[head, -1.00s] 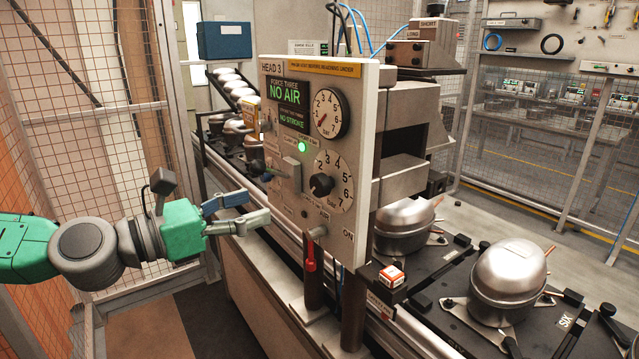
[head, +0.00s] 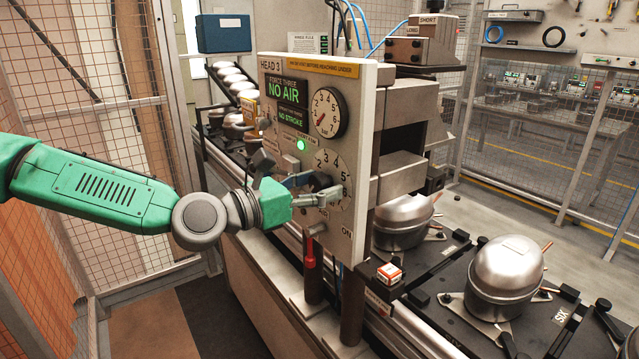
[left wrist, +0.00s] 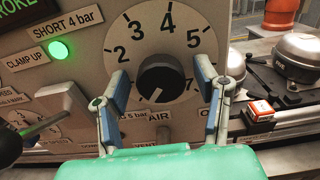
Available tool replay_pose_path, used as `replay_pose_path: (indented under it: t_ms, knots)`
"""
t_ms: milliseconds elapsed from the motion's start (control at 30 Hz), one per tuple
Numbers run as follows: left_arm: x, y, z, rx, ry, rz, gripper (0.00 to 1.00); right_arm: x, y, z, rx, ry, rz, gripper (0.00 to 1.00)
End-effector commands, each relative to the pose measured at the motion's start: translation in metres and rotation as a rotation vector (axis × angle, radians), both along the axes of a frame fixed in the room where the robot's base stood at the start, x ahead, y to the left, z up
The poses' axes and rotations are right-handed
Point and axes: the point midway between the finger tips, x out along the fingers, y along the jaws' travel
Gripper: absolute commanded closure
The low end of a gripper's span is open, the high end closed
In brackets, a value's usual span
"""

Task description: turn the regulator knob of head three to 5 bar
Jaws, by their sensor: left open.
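The head three panel (head: 350,90) stands upright, with a pressure gauge (head: 328,112) above a numbered regulator dial (head: 335,165). The gauge needle points lower left. In the left wrist view the black regulator knob (left wrist: 163,78) sits in the middle of its dial (left wrist: 150,35), its white mark pointing down and left. The 1 is hidden by a finger. My left gripper (head: 328,185) is at the dial; in the left wrist view the gripper (left wrist: 163,74) is open, one finger on each side of the knob, with gaps to it. The right gripper is not in view.
A lit green lamp (left wrist: 59,51) is left of the dial. A lever (left wrist: 45,128) juts out at lower left. A red-handled part (head: 310,252) hangs below the panel. Silver compressors (head: 507,275) stand on pallets to the right, near a small orange-and-white box (head: 389,274).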

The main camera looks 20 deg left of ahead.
Motion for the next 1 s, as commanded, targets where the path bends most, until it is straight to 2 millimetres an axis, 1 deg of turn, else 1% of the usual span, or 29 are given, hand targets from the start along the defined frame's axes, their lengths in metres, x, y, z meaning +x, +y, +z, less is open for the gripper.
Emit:
replay_pose_path:
  t_ms: [233, 267, 300, 367, 400, 767, 1000]
  knots:
    - [0.001, 0.000, 0.000, 0.000, 0.000, 0.000, 0.44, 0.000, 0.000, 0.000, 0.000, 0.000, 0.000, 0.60]
    - [0.001, 0.000, 0.000, 0.000, 0.000, 0.000, 0.54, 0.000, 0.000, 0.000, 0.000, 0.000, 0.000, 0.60]
    - [0.001, 0.000, 0.000, 0.000, 0.000, 0.000, 0.69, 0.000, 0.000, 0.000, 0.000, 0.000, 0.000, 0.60]
    - [0.001, 0.000, 0.000, 0.000, 0.000, 0.000, 0.90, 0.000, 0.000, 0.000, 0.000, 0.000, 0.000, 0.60]
    - [0.001, 0.000, 0.000, 0.000, 0.000, 0.001, 0.96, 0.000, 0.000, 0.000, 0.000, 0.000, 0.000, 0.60]
    - [0.002, 0.001, -0.001, 0.027, -0.024, 0.003, 0.96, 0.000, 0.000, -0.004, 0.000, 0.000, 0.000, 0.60]
    - [0.002, 0.001, -0.002, 0.131, -0.105, 0.003, 0.96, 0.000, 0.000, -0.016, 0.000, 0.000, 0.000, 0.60]
